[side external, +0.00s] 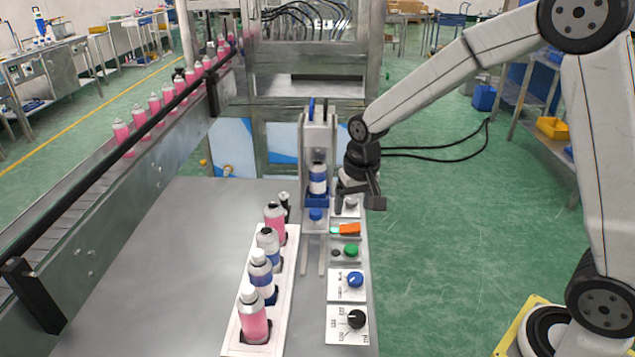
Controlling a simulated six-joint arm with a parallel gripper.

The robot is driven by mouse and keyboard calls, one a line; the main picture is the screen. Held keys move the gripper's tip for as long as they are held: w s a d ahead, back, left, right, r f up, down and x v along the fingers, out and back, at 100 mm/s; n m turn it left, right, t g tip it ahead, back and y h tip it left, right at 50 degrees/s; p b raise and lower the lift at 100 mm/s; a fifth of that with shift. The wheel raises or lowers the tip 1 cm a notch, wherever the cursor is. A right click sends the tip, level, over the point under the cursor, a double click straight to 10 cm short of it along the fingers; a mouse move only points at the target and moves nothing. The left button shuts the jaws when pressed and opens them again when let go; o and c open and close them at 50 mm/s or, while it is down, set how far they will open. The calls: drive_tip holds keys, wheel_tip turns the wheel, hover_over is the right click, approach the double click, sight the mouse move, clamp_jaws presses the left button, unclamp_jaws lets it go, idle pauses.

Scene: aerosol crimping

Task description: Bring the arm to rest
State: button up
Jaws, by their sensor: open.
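My gripper (357,203) points down over the far end of the control row at the table's right edge. It is open, and nothing shows between its fingers. It is just right of the crimping station (319,140), where a white and blue can (318,179) stands upright in a blue holder. Whether a fingertip touches the panel below cannot be told.
A white tray (234,333) holds several upright cans in a row. Right of it are a green button (351,250), an orange switch (349,229), a blue knob (355,279) and a black knob (355,319). A conveyor (110,180) with pink bottles runs along the left. The table's left part is clear.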

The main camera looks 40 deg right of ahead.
drive_tip(key=s+f+n+t, duration=0.1)
drive_tip(key=s+n, duration=0.3)
drive_tip(key=s, duration=1)
drive_tip(key=shift+s+a+f, duration=0.2)
drive_tip(key=shift+s+f, duration=0.1)
drive_tip(key=shift+f, duration=0.25)
